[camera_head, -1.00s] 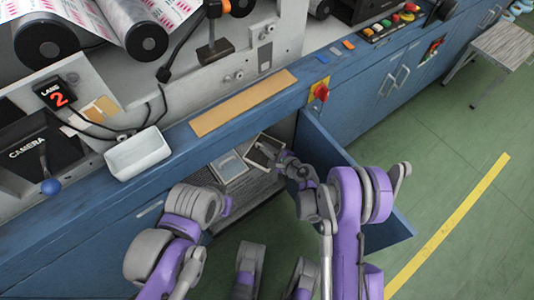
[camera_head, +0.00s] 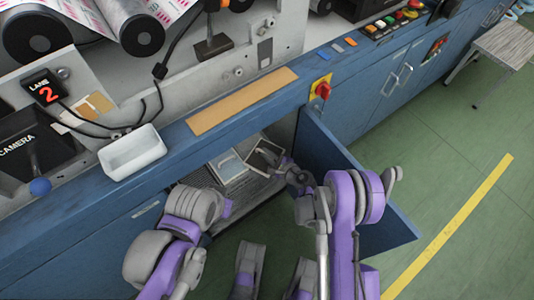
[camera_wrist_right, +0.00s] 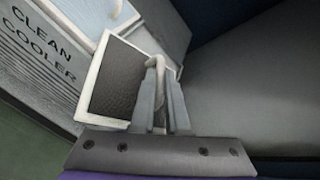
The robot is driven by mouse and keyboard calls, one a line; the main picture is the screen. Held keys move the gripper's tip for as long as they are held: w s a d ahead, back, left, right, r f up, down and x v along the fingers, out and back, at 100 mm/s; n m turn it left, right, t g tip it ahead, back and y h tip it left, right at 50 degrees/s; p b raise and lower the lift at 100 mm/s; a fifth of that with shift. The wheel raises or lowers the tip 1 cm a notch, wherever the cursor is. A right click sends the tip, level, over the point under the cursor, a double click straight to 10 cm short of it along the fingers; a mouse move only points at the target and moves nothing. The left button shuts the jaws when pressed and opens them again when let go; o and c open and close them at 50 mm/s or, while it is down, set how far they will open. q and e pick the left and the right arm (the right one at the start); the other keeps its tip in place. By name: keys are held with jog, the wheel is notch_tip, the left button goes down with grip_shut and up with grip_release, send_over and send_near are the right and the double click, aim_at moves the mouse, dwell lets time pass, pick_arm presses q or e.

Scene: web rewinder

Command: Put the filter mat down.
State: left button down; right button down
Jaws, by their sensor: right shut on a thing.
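The dark filter mat with a pale frame (camera_head: 265,152) is in my right gripper (camera_head: 284,168), inside the open blue cabinet.
A grey ribbed shelf (camera_head: 254,192) lies in the cabinet, and the wrist view shows a "CLEAN COOLER" label (camera_wrist_right: 40,45). The open blue door (camera_head: 335,170) stands close right of my right arm. A white tray (camera_head: 132,153) sits on the ledge above.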

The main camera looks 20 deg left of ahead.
jog(key=c, duration=0.9)
grip_release()
